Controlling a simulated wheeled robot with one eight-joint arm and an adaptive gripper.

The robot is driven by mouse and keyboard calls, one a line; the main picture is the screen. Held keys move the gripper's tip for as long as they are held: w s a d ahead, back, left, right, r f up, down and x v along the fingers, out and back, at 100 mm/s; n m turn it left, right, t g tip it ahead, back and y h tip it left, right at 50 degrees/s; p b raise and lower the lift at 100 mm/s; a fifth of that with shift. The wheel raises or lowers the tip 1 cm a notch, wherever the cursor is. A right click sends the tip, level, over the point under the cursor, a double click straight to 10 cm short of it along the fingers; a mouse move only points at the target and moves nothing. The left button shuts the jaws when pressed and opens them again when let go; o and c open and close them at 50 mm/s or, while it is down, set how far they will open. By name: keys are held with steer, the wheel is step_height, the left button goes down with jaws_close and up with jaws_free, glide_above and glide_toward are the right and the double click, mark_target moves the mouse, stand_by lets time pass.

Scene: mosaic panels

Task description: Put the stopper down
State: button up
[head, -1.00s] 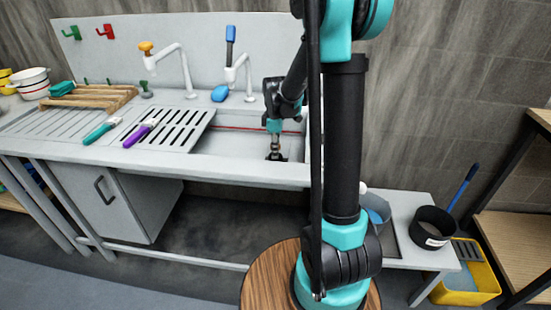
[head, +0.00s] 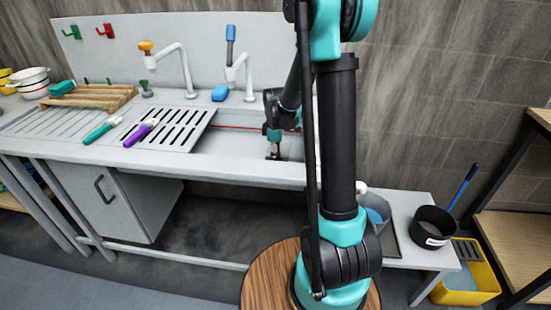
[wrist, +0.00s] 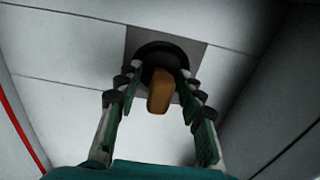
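In the wrist view a stopper (wrist: 159,96), with a brown-orange handle and a black round base, is over a dark grey square patch (wrist: 198,56) on the pale sink floor. My gripper (wrist: 159,80) has one finger on each side of the handle, with a visible gap on both sides, so it looks open around it. I cannot tell whether the base touches the floor. In the head view my gripper (head: 274,153) reaches down into the sink basin (head: 225,143); the front rim and small size hide the stopper there.
The basin walls stand close on both sides in the wrist view. Two taps (head: 182,68) (head: 247,75) and a blue sponge (head: 220,92) are behind the basin. A purple-handled brush (head: 138,134) and a teal one (head: 98,133) lie to the left on the drainer.

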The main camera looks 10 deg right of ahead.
step_height(320, 180, up, 12)
steer(key=shift+r, duration=0.15)
stand_by(0.6)
